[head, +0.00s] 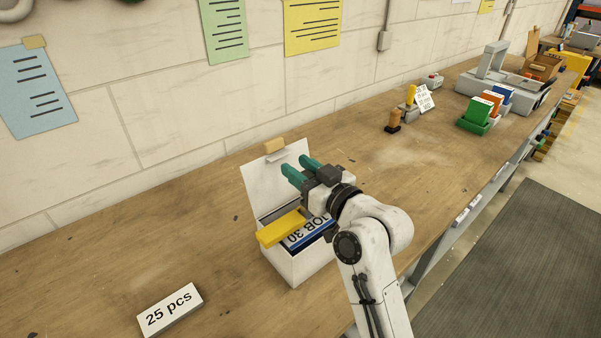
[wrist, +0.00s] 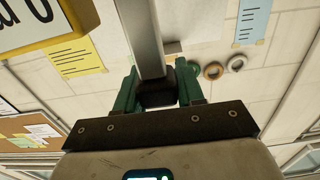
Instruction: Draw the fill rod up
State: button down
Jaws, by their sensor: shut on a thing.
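My gripper (head: 299,168) reaches over the white box (head: 294,267), its teal fingers pointing to the upper left. In the wrist view the gripper (wrist: 158,92) is shut on the dark knob (wrist: 156,87) at the end of a grey bar, which looks like the fill rod (wrist: 143,38). The bar runs from the knob out past the top edge of that view. In the head view I cannot make out the rod; the gripper and arm hide part of the box. The box lid (head: 262,185) stands open.
A yellow block (head: 281,228) lies across the box's front left. A white "25 pcs" sign (head: 170,309) stands on the bench (head: 90,262). A small wooden-topped stamp (head: 393,121) and a green rack (head: 477,121) stand further right.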

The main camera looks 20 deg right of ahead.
jog(key=c, duration=0.8)
grip_release()
jog(key=shift+o, duration=0.2)
jog(key=b+v, duration=0.2)
jog(key=v, duration=0.8)
jog(key=shift+s, duration=0.4)
jog(key=shift+d, duration=0.1)
